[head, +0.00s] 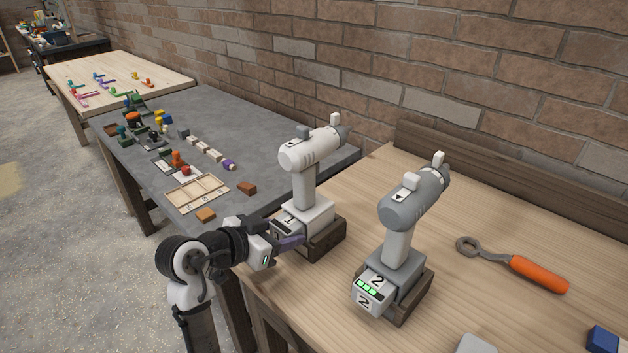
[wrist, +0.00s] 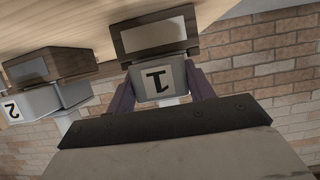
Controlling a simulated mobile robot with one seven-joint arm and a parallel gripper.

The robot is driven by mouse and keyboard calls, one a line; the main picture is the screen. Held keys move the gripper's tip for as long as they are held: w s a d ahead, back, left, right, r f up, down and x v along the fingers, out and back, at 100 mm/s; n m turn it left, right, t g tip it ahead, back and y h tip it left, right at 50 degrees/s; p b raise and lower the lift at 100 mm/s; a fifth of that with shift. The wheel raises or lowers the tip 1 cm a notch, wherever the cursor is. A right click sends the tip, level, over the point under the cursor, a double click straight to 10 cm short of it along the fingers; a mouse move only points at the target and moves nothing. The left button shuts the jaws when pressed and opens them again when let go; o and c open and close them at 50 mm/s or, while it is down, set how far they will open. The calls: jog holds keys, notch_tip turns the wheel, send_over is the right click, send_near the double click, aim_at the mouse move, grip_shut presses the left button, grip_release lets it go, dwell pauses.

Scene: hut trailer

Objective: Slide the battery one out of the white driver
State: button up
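The white driver (head: 307,180) stands upright at the left of the wooden bench, its base in a dark wooden holder (head: 328,241). Battery one (head: 289,221), a pale block marked 1, sits in the foot of the driver; its numbered face also shows in the wrist view (wrist: 160,82). My gripper (head: 290,241) is level with the battery at the bench's left edge. In the wrist view its purple fingers (wrist: 162,88) lie along both sides of the battery with no clear gap, so it looks shut on it. The far ends of the fingers are hidden.
A grey driver (head: 398,225) with battery two (head: 373,290) stands close by on the right in its own holder (head: 409,297). An orange-handled wrench (head: 538,274) lies farther right. A brick wall runs behind. Open floor (head: 60,230) lies left of the benches.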

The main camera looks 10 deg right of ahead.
jog(key=c, duration=0.6)
jog(key=shift+s+a, duration=0.95)
jog(key=shift+a, duration=0.35)
jog(key=shift+s+a, duration=0.9)
jog(key=shift+a, duration=0.35)
jog(key=shift+s+a, duration=0.95)
jog(key=shift+a, duration=0.35)
jog(key=shift+r, duration=0.15)
jog(key=shift+s+a+r+p, duration=0.45)
jog(key=shift+a+r+p, duration=0.15)
jog(key=shift+a+r, duration=0.1)
jog(key=shift+s+a+r+p, duration=0.45)
jog(key=shift+a+r+p, duration=0.1)
jog(key=shift+r, duration=0.1)
